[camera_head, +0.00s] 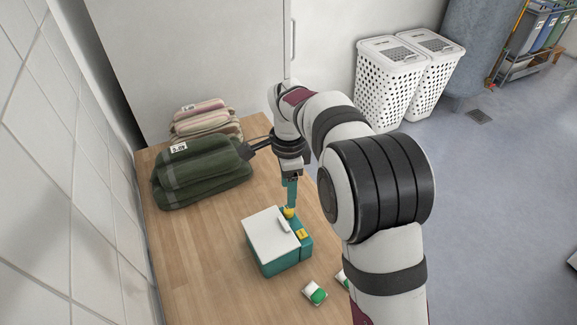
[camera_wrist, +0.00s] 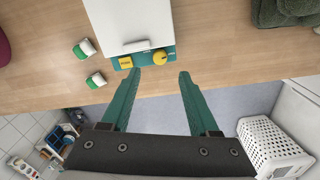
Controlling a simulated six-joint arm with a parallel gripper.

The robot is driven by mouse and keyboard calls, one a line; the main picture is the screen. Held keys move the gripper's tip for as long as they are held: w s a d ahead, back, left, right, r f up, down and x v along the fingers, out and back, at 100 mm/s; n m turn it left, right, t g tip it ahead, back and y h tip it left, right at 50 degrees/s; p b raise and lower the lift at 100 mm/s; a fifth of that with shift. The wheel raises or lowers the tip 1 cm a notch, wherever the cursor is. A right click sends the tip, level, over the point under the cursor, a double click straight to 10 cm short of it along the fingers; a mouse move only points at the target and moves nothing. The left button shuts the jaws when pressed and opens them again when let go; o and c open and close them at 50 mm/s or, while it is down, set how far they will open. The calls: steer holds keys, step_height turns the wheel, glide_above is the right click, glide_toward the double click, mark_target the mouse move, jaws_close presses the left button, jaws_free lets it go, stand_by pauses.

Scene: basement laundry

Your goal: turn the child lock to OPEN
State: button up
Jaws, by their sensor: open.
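A teal box (camera_head: 271,266) with a white lid (camera_head: 268,233) stands on the wooden table; it also shows in the wrist view, where its lid (camera_wrist: 120,25) fills the top middle. A round yellow knob (camera_wrist: 159,57), apparently the child lock, sits on the teal strip beside the lid, with a yellow label (camera_wrist: 126,62) to its left. In the head view the knob (camera_head: 289,213) is just under my fingertips. My gripper (camera_wrist: 160,75) is open with teal fingers, and the knob lies ahead between them. Contact cannot be told. No OPEN mark is readable.
Two white-and-green packets (camera_wrist: 84,48) (camera_wrist: 96,80) lie left of the box in the wrist view. Folded dark green towels (camera_head: 205,175) and a pink-beige stack (camera_head: 205,120) stand at the table's back. A tiled wall (camera_head: 60,180) borders the left. The front-left tabletop is clear.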

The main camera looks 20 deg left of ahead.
step_height(320, 180, up, 9)
steer(key=shift+f, duration=0.15)
steer(key=n, duration=0.4)
glide_toward(288, 210)
step_height(288, 210, down, 8)
steer(key=shift+f, duration=0.2)
jaws_close()
